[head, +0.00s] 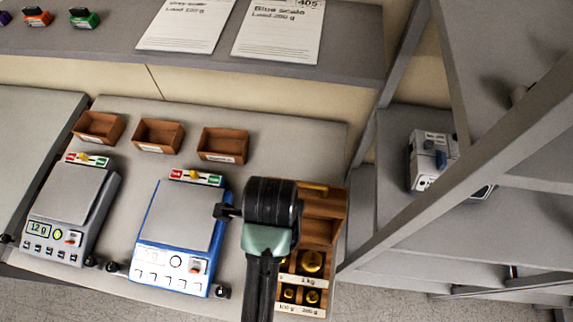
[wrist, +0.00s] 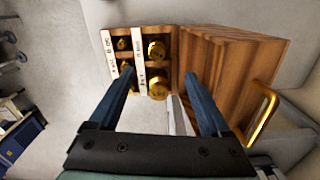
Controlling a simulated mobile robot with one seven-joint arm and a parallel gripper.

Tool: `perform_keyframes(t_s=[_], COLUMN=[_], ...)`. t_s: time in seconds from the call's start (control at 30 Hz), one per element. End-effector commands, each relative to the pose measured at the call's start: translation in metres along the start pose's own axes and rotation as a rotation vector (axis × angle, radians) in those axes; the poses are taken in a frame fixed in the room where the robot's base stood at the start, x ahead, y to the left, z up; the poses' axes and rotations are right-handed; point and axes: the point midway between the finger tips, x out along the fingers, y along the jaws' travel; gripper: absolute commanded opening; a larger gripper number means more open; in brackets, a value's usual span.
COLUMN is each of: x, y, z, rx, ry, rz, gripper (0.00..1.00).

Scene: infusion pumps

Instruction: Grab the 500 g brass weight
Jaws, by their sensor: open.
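The wooden weight box (head: 323,207) stands at the right end of the bench, with brass weights in its front compartments. In the wrist view, the 500 g brass weight (wrist: 156,50) appears to be the upper one of the two larger weights. The 1 kg weight (wrist: 158,88) sits below it in that view. The labels there are hard to read. My gripper (wrist: 160,77) is open and empty, above the box, its fingers spread either side of the larger weights' row. In the head view my arm mostly hides the 500 g weight, left of the 1 kg weight (head: 312,262).
A blue scale (head: 181,215) stands left of my arm, and a grey scale (head: 72,208) farther left. Several small wooden trays (head: 223,145) lie behind them. The box has a raised wooden part and a brass handle (wrist: 263,108). A metal shelf frame (head: 480,130) rises at right.

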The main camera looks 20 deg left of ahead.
Motion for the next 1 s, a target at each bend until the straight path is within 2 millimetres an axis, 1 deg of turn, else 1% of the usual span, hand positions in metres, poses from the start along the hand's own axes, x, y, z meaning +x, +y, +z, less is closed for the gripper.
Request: perform_keyframes(t_s=[0.03,0.13,0.33,0.4,0.67,0.9,1.0], x=[0.009,0.03,0.06,0.068,0.085,0.117,0.125], y=[0.003,0.004,0.003,0.003,0.002,0.001,0.001], z=[0.001,0.0,0.0,0.0,0.0,-0.001,-0.001], rx=[0.004,0.006,0.006,0.005,0.004,0.003,0.003], ry=[0.001,0.001,0.001,0.001,0.001,0.001,0.001], rz=[0.01,0.013,0.011,0.009,0.009,0.008,0.006], gripper=[0.81,0.81,0.81,0.81,0.81,0.81,0.81])
